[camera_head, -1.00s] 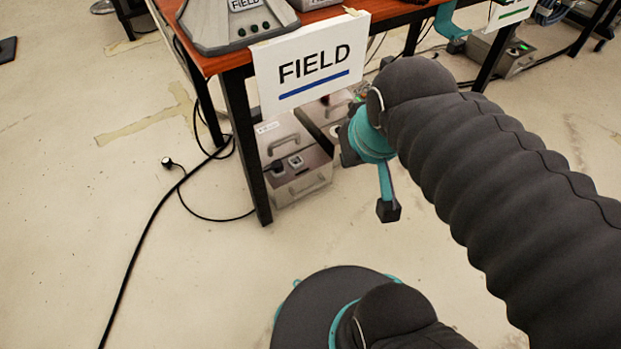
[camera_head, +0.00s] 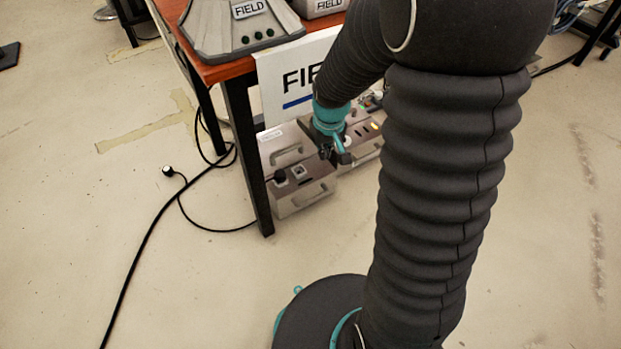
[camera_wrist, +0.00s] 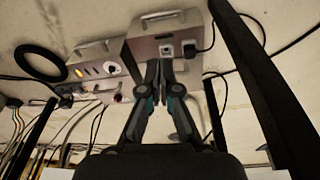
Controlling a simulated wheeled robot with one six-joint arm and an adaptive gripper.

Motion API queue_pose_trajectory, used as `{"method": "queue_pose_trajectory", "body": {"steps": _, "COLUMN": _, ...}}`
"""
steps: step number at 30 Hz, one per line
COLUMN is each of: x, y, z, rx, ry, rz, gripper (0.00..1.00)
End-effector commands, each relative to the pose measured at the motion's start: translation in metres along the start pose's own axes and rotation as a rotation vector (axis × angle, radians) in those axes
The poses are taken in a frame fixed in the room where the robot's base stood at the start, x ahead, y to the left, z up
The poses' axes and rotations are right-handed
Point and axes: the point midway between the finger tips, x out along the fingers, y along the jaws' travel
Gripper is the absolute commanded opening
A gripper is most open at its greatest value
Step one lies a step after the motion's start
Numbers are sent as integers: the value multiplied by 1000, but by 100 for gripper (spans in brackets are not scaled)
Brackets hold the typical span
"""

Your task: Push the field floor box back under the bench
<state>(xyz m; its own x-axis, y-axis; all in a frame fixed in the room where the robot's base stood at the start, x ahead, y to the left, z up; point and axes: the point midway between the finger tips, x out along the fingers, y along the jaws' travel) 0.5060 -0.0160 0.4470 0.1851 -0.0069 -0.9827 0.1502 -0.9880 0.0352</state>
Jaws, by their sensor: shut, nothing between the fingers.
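Two grey metal boxes are on the floor under the bench with the FIELD sign. The left box (camera_head: 305,190) has a handle, a socket and a black plug; it also shows in the wrist view (camera_wrist: 146,47). The right box (camera_head: 368,151) has a lit yellow button and a knob; it also shows in the wrist view (camera_wrist: 84,57). I cannot read which is the field floor box. My gripper (camera_head: 338,157) is shut and empty, pointing down at the boxes; its fingertips (camera_wrist: 160,66) overlap the left box in the wrist view. Contact is unclear.
The bench (camera_head: 215,68) has a black front leg (camera_head: 246,150) beside the left box. The hanging FIELD sign (camera_head: 282,98) is partly hidden by my arm. A black cable (camera_head: 150,225) runs along the floor at left. The floor in front is clear.

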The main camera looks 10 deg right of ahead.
Motion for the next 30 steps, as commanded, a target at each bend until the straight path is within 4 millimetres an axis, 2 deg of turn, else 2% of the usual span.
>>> {"method": "queue_pose_trajectory", "body": {"steps": 1, "x": 23, "y": 1, "z": -1, "rx": -8, "ry": -25, "rz": -5, "gripper": 0}}
{"method": "queue_pose_trajectory", "body": {"steps": 9, "x": 134, "y": 6, "z": -2, "rx": -52, "ry": -110, "rz": -23, "gripper": 0}}
{"method": "queue_pose_trajectory", "body": {"steps": 15, "x": 201, "y": 7, "z": 10, "rx": -79, "ry": -158, "rz": -37, "gripper": 0}}
{"method": "queue_pose_trajectory", "body": {"steps": 19, "x": 226, "y": 7, "z": 16, "rx": -89, "ry": -175, "rz": -42, "gripper": 0}}
{"method": "queue_pose_trajectory", "body": {"steps": 26, "x": 246, "y": 7, "z": 21, "rx": -94, "ry": -183, "rz": -44, "gripper": 0}}
{"method": "queue_pose_trajectory", "body": {"steps": 30, "x": 266, "y": 6, "z": 25, "rx": -94, "ry": -184, "rz": -45, "gripper": 0}}
